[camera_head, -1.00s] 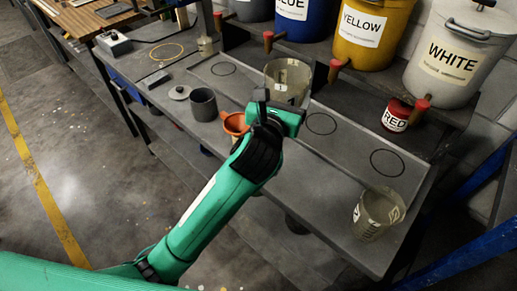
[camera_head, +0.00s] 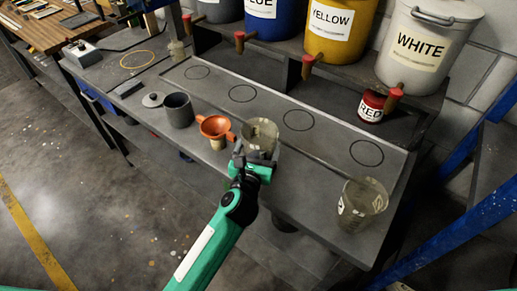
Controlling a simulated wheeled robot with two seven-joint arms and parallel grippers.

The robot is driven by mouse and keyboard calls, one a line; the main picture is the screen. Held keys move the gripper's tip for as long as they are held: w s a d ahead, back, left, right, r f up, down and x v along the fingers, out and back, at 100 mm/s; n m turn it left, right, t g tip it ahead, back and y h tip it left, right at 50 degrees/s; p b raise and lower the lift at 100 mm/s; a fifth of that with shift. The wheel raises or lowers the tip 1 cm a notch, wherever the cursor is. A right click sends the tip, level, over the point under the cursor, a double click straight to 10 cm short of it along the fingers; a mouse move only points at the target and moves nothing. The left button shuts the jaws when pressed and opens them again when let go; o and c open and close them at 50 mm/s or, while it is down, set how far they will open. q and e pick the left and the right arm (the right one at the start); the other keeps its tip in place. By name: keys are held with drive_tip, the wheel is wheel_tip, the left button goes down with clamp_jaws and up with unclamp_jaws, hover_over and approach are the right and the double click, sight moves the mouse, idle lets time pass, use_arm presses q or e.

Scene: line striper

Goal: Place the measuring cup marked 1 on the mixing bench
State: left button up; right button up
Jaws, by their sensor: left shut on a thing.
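A translucent measuring cup (camera_head: 263,132) is held in my left gripper (camera_head: 257,163), whose jaws are shut on its near side. The cup is in front of the strip with circles, near the front edge of the grey bench (camera_head: 300,178). I cannot tell whether its base touches the bench. Its mark is too small to read now. A second translucent measuring cup (camera_head: 362,206) with pale markings stands at the bench's right front, apart from the gripper. My right gripper is not in view.
An orange funnel (camera_head: 215,127), a grey cup (camera_head: 179,110) and a small lid (camera_head: 153,100) stand left of the held cup. A red tin (camera_head: 372,106) and large paint buckets with taps line the back. The circles on the strip (camera_head: 270,107) are empty.

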use_arm(q)
drive_tip(key=shift+f, duration=0.35)
